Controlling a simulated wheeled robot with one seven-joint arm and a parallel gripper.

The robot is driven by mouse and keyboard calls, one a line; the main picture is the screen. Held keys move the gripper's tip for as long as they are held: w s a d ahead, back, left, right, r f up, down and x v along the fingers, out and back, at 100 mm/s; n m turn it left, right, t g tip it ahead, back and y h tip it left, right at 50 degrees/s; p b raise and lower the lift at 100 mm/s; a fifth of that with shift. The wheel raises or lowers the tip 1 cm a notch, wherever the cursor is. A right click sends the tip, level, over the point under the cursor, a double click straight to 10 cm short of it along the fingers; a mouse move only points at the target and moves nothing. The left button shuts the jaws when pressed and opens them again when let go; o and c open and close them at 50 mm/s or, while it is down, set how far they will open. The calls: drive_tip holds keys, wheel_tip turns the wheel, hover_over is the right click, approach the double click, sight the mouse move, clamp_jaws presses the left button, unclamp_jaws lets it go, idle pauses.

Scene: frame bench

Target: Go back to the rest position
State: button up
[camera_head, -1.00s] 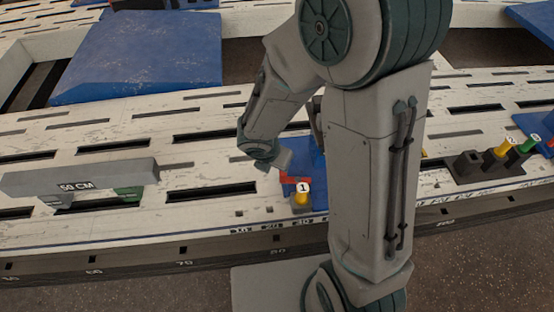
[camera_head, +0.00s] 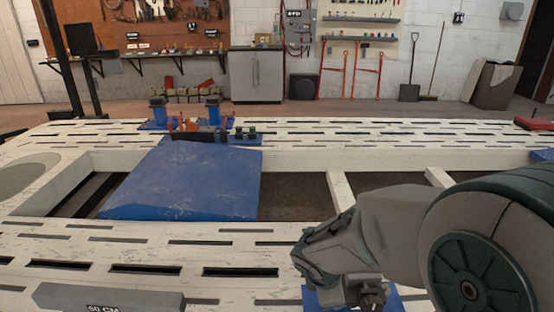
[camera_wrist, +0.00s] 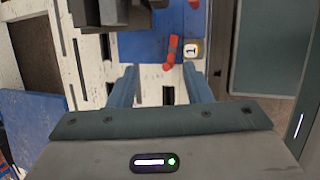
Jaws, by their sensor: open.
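My gripper (camera_wrist: 159,68) is open in the wrist view, with its two blue fingers apart and nothing between them. Beyond the fingertips are a red piece (camera_wrist: 170,52) and a peg with a white cap marked 1 (camera_wrist: 190,50), at a blue plate (camera_wrist: 142,45) on the white slotted bench. In the head view my arm reaches in from the right and bends down over the near bench beam. The fingers are hard to make out there. An edge of the blue plate (camera_head: 312,299) shows beside the wrist.
A grey bar marked 50 CM (camera_head: 108,297) lies at the lower left. A large blue panel (camera_head: 190,184) lies across the frame's opening behind it. Blue stands (camera_head: 158,112) and a dark holder with pegs stand on the far beam. The cabinet (camera_head: 256,75) and tool wall are well beyond.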

drive_tip(key=s+r+m+y+p, duration=0.1)
drive_tip(key=s+r+m+p, duration=0.2)
drive_tip(key=r+m, duration=0.3)
drive_tip(key=s+d+r+m+y+p, duration=0.1)
drive_tip(key=s+r+m+p, duration=0.2)
drive_tip(key=r, duration=0.7)
drive_tip(key=s+d+r+m+y+p, duration=0.1)
drive_tip(key=s+r+m+p, duration=0.3)
drive_tip(key=r+m+p, duration=0.2)
wheel_tip(320, 180, up, 2)
drive_tip(key=m, duration=0.3)
drive_tip(key=shift+r+y, duration=0.15)
drive_tip(key=shift+y, duration=0.15)
